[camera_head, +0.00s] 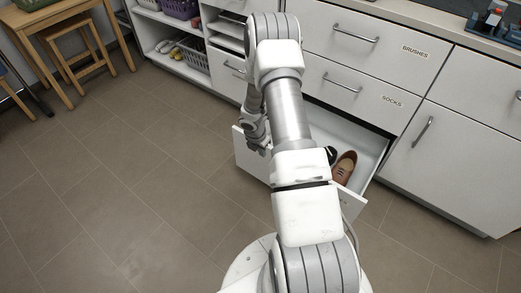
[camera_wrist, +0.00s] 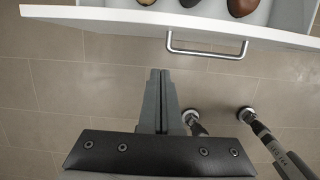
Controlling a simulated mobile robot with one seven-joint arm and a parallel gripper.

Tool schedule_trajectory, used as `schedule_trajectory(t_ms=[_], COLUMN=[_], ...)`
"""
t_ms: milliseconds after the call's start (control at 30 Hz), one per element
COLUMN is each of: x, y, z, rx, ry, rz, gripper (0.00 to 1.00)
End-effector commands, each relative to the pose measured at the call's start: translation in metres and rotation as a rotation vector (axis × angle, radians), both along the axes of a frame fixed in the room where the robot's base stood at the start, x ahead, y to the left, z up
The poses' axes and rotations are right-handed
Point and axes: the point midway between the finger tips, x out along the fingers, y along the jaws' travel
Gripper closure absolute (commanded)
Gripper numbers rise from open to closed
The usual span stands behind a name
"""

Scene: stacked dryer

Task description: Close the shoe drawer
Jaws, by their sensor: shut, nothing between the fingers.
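The shoe drawer (camera_head: 356,199) is the lowest drawer and stands pulled out, below the drawer labelled SOCKS. A brown shoe (camera_head: 344,168) lies inside, and my arm hides much of the drawer. In the wrist view, the white drawer front (camera_wrist: 110,22) runs across the top, with several shoes (camera_wrist: 240,6) behind it. Its metal bar handle (camera_wrist: 207,50) is on the near side. My gripper (camera_wrist: 159,72) is shut and empty, pointing toward the front, slightly left of the handle. Its tips appear apart from both. In the head view, my arm partly hides the gripper.
The socks drawer (camera_head: 350,92) and brushes drawer (camera_head: 380,42) above are shut. A cabinet door (camera_head: 455,165) is to the right. Shelves with baskets (camera_head: 193,58) and a wooden stool (camera_head: 80,50) stand at left. The tiled floor (camera_head: 130,190) is clear at front left.

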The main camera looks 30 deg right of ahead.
Motion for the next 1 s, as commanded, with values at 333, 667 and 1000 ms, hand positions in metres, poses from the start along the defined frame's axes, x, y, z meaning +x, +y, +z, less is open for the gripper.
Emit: schedule_trajectory(t_ms=[333,667,1000], x=[0.011,0.019,0.019], y=[-0.029,-0.047,-0.047], z=[-0.043,-0.042,-0.041], rx=[0.0,-0.001,-0.001], ry=[-0.003,-0.001,-0.001], rz=[-0.007,-0.001,-0.001], gripper=[1.0,1.0,1.0])
